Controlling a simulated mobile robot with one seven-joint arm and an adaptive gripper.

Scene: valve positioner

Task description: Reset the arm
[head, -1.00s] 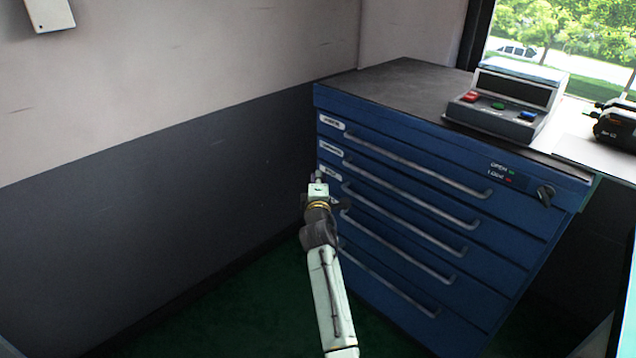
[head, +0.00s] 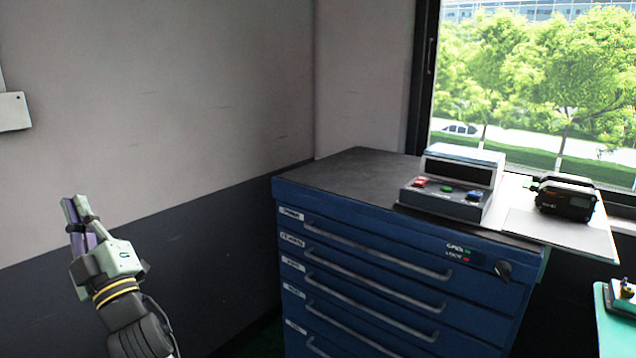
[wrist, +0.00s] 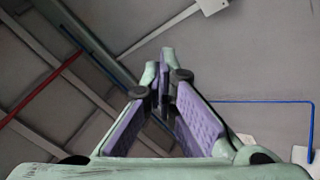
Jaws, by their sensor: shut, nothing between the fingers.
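My gripper (head: 72,204) is raised at the left of the head view, in front of the wall. Its fingers point up and it is well to the left of the blue drawer cabinet. In the wrist view my gripper (wrist: 166,60) shows its purple-padded fingers meeting at the tips, with nothing between them. Behind them the wrist view shows the ceiling with beams, a red pipe and a blue pipe.
The blue cabinet (head: 380,270) has its drawers shut. On its top stand a control box (head: 450,190) with red, green and blue buttons and, farther right, a black device (head: 566,200). A green surface (head: 610,325) shows at lower right. A window is behind.

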